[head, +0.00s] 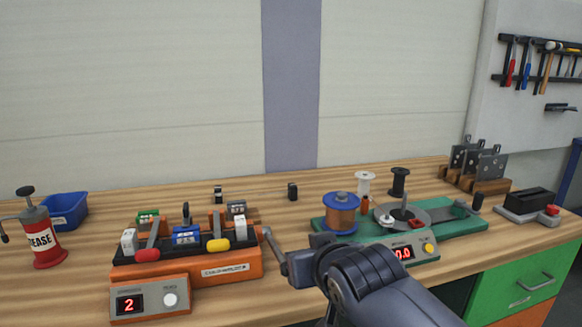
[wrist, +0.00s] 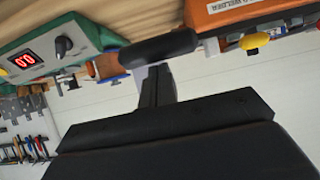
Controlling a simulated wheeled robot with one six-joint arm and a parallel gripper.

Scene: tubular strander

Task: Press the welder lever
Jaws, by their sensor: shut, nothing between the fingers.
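The orange cold welder (head: 225,272) stands on the bench left of centre in the head view. Its orange body also shows upside down in the wrist view (wrist: 245,12). The welder lever (head: 272,246) is a grey arm at the welder's right end, slanting down toward the front. Its black grip (wrist: 158,47) lies across the wrist view. My gripper (head: 297,264) is shut and empty at the lever's lower end. In the wrist view its fingertips (wrist: 158,70) are right at the black grip. I cannot tell whether they touch it. My arm hides part of the bench.
A green machine (head: 460,222) with a copper spool (head: 341,212) and a red display stands right of the welder. A red grease can (head: 44,240) and a blue bin (head: 66,210) are at the left. A black box with a red button (head: 528,205) is at the far right.

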